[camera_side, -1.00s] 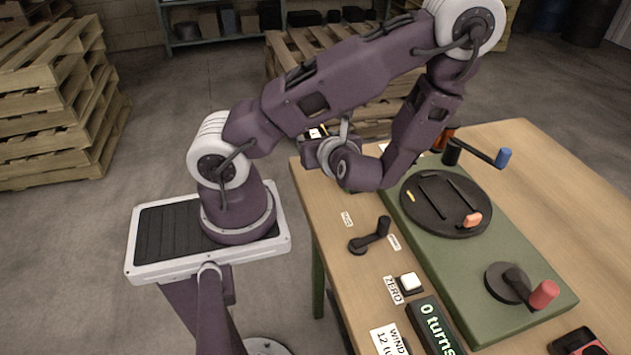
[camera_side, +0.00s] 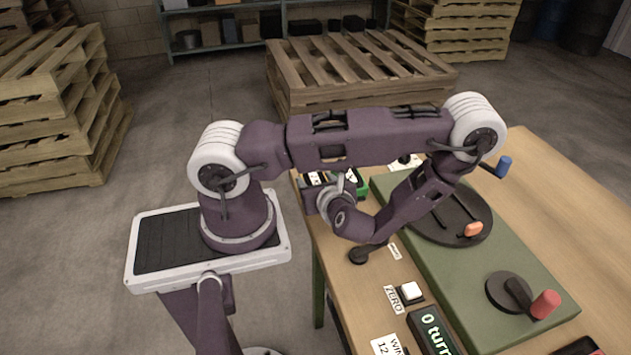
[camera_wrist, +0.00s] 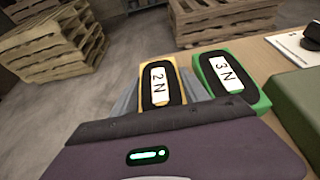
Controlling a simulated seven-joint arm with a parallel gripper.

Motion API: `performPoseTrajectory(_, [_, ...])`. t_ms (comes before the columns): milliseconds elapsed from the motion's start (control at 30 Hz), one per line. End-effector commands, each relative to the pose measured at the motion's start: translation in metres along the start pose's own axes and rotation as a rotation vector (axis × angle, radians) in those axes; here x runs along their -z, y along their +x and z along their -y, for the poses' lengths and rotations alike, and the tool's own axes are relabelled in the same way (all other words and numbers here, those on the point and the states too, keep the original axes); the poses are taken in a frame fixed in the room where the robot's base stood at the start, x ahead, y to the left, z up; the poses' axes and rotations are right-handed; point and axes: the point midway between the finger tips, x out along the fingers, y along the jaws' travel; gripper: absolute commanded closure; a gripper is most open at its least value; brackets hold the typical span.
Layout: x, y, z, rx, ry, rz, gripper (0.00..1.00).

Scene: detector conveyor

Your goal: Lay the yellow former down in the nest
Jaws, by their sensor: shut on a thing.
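The yellow former (camera_wrist: 160,90), with a dark face and a white label reading "2 N", shows in the wrist view. My gripper (camera_wrist: 160,98) has its grey fingers on both sides of it and is shut on it. In the side view my wrist is low at the near-left table edge and hides most of the fingers and the former. I cannot tell whether the former touches the table. I cannot make out the nest for certain; a dark round plate (camera_side: 455,228) with slots and an orange knob lies on the green base (camera_side: 440,262), partly behind my arm.
A green former (camera_wrist: 228,80) labelled "3 N" stands close to the right of the yellow one. A crank with a red handle (camera_side: 545,303), a blue-handled crank (camera_side: 503,166), a white button (camera_side: 411,291) and a turns display (camera_side: 436,332) are around the base. The right of the table (camera_side: 560,210) is clear.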

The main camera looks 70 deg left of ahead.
Motion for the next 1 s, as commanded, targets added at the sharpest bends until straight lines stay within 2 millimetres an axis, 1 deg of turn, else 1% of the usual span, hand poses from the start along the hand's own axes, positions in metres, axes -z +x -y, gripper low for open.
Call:
performPoseTrajectory(200, [0.003, 0.001, 0.000, 0.000, 0.000, 0.001, 0.94])
performPoseTrajectory(233, [0.003, 0.001, 0.000, 0.000, 0.000, 0.000, 0.44])
performPoseTrajectory(300, [0.003, 0.001, 0.000, 0.000, 0.000, 0.000, 0.30])
performPoseTrajectory(333, [0.003, 0.001, 0.000, 0.000, 0.000, 0.000, 0.26])
performPoseTrajectory(600, [0.003, 0.000, 0.000, 0.001, 0.000, 0.000, 0.26])
performPoseTrajectory(667, [0.003, -0.009, 0.001, 0.003, -0.001, 0.000, 0.26])
performPoseTrajectory(800, [0.003, -0.039, -0.001, 0.006, 0.000, -0.002, 0.26])
performPoseTrajectory(900, [0.002, -0.057, -0.002, 0.005, -0.001, -0.001, 0.26])
performPoseTrajectory(1000, [0.000, -0.068, -0.003, -0.001, -0.008, -0.002, 0.26])
